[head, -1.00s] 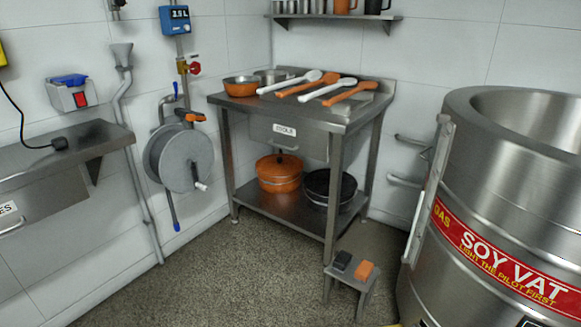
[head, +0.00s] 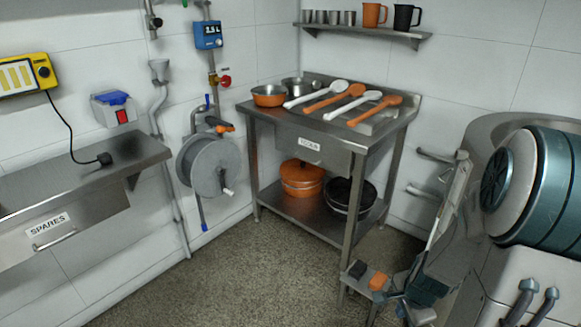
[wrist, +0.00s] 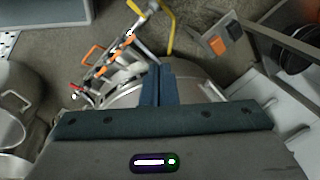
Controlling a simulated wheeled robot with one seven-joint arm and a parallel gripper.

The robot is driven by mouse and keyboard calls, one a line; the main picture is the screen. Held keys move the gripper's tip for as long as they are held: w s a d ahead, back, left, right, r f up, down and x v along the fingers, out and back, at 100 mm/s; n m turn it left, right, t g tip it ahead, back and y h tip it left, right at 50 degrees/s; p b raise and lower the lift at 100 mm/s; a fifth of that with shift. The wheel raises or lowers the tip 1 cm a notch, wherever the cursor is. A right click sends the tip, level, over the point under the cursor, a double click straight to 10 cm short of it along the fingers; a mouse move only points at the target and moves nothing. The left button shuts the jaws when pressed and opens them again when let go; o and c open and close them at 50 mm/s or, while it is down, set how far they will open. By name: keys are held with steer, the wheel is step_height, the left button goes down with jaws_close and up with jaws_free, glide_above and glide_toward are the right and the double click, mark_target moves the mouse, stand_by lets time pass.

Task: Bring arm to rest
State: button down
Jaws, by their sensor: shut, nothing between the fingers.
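My gripper (wrist: 157,85) shows in the wrist view with its two dark blue fingers together and nothing between them.
A steel table (head: 345,142) with spoons and pans stands in the middle. A small stool with a black block (head: 357,269) and an orange block (head: 378,281) is close to my arm. A spares shelf (head: 95,185) is at left. The floor (head: 250,275) between is clear.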

steer(key=s+a+r+n+p, duration=0.2)
steer(key=a+r+n, duration=0.3)
steer(key=r, duration=0.4)
steer(key=s+a+r+n+p, duration=0.3)
steer(key=a+r+n+p, duration=0.1)
steer(key=r, duration=0.6)
steer(key=s+a+r+n+p, duration=0.3)
steer(key=a+r+n, duration=0.3)
steer(key=r, duration=0.3)
steer(key=shift+r+n, duration=0.3)
steer(key=shift+n, duration=0.3)
